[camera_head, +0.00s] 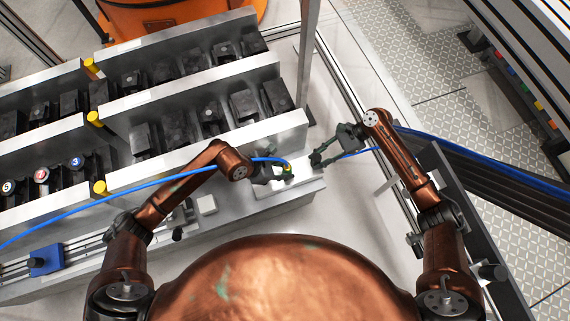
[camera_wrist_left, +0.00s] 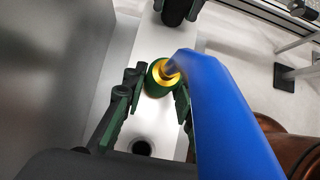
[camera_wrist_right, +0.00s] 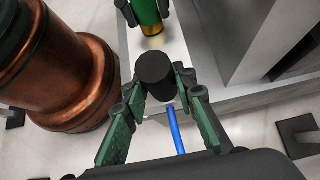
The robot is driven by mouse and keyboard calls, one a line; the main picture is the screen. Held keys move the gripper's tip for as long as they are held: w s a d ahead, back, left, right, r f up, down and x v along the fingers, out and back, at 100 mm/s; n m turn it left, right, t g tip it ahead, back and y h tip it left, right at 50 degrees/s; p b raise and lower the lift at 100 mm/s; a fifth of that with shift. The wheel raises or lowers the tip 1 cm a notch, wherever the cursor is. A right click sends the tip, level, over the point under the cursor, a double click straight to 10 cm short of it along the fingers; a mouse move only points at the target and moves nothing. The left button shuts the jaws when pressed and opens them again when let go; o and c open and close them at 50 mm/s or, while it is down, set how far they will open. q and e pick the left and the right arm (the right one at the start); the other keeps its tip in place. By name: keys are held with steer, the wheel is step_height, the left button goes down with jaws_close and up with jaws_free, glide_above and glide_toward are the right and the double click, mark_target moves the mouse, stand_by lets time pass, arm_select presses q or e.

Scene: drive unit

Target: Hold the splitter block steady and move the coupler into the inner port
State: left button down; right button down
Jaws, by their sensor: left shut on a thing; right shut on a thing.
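The coupler is a green cylinder with a gold collar (camera_wrist_left: 163,77) and a thick blue hose (camera_wrist_left: 222,105). My left gripper (camera_head: 284,173) is shut on it over the pale splitter block (camera_head: 262,196). The block shows one open dark port (camera_wrist_left: 141,147) on the near side of the coupler in the left wrist view. Whether the coupler's lower end sits in a port is hidden. My right gripper (camera_head: 318,160) is shut on a black cylinder (camera_wrist_right: 155,75) at the block's other end. The right wrist view also shows the coupler (camera_wrist_right: 147,14) beyond that cylinder.
A metal rack (camera_head: 215,145) with rows of black units and yellow posts (camera_head: 100,188) stands at the left and back. Its wall is close beside the block. A thin blue line (camera_wrist_right: 175,130) passes below my right fingers.

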arm_select(q)
steer(key=c, duration=1.5)
jaws_free()
steer(key=v, duration=1.2)
steer(key=shift+a, duration=0.1)
arm_select(e)
steer(key=c, duration=1.5)
jaws_free()
steer(key=v, duration=1.2)
steer(key=shift+w, duration=0.1)
arm_select(q)
steer(key=shift+f, duration=0.1)
